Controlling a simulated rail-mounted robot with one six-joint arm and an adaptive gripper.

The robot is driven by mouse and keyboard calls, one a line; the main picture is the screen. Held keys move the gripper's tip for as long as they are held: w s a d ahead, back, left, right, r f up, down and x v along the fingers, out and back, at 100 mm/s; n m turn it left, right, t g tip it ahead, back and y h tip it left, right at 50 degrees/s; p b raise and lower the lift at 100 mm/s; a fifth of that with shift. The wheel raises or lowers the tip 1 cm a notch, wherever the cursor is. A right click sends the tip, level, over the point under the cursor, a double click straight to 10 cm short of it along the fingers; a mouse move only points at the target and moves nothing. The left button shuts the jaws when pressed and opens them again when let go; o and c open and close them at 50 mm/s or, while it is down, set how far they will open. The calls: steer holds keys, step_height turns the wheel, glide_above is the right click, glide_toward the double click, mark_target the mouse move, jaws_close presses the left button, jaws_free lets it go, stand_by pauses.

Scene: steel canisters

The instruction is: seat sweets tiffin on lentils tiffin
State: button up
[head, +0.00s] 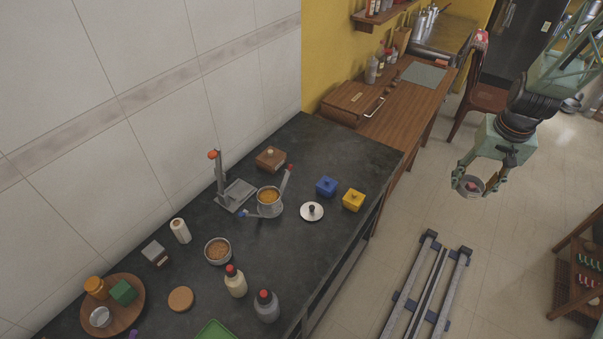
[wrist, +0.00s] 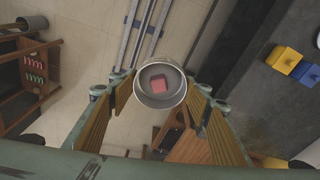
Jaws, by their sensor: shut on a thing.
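My gripper (head: 468,184) is shut on the sweets tiffin, a round steel canister (wrist: 160,100) with a pink-red block inside. The fingers close on it from both sides in the wrist view. In the head view it hangs over the floor, right of the dark counter and well away from it. The lentils tiffin (head: 269,210) appears to be the steel canister with orange-yellow contents on the counter. It stands open beside a grey stand, with a red-tipped arm and a blue-tipped arm at its sides.
A steel lid with a dark knob (head: 312,211), a blue box (head: 326,186) and a yellow box (head: 353,200) stand right of the lentils tiffin. The grey upright stand (head: 220,177) rises behind it. A bowl (head: 218,251) and bottles (head: 235,281) stand nearer. Floor rails (head: 430,290) run below.

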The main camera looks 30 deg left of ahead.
steer(key=s+a+f+n, duration=0.1)
steer(key=s+a+n, duration=0.15)
steer(key=a, duration=0.85)
steer(key=s+a+n+y, duration=0.1)
steer(key=a+n, duration=0.2)
steer(key=a, duration=0.7)
steer(key=s+a+f+n, duration=0.1)
steer(key=s+a+n, duration=0.15)
steer(key=a, duration=0.85)
steer(key=s+a+n, duration=0.3)
steer(key=s+a, duration=0.2)
steer(key=a, duration=0.3)
steer(key=s+a+n+g, duration=0.1)
steer(key=s+a+n, duration=0.2)
steer(key=a, duration=0.6)
steer(key=s+a+n, duration=0.2)
steer(key=s+a, duration=0.6)
steer(key=a, duration=0.1)
steer(key=shift+f+n+g+y, duration=0.3)
steer(key=shift+f+n, duration=0.1)
steer(key=shift+s, duration=0.1)
steer(key=shift+f+b, duration=0.2)
steer(key=shift+b, duration=0.1)
steer(key=shift+f+b, duration=0.45)
steer(key=shift+f, duration=1.35)
steer(key=shift+f+b, duration=0.65)
steer(key=shift+f, duration=0.1)
